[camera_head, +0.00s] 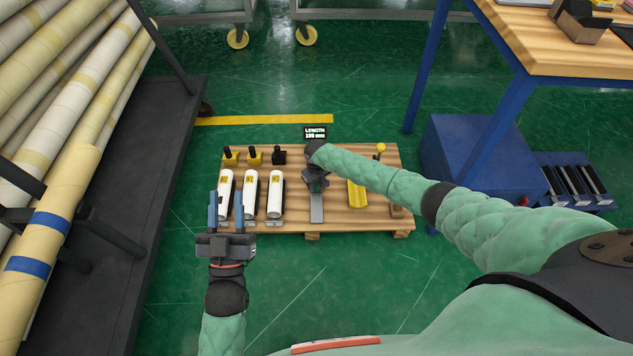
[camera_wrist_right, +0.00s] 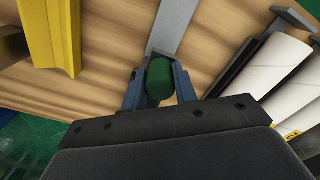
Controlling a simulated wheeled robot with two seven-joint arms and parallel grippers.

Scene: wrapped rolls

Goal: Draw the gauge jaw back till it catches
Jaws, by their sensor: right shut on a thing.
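The gauge's flat grey rail (camera_head: 316,208) lies on the wooden board (camera_head: 335,222); it also shows in the right wrist view (camera_wrist_right: 176,28). My right gripper (camera_head: 316,184) is over the rail's far part, largely covered by its own arm in the head view. In the right wrist view its fingers (camera_wrist_right: 160,88) are shut on a dark green knob (camera_wrist_right: 160,76) at the rail's end. The jaw under the knob and any catch are hidden. A small black display (camera_head: 316,133) reads LENGTH and a number too small to be sure of. My left gripper (camera_head: 228,212) is open and empty, near the white rolls.
Several white wrapped rolls (camera_head: 250,190) lie left of the rail, with small yellow and black pieces (camera_head: 254,157) behind. A yellow trough (camera_head: 357,193) and yellow-knobbed lever (camera_head: 381,149) are on the right. A roll rack (camera_head: 135,190) stands left, a blue box (camera_head: 480,155) right.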

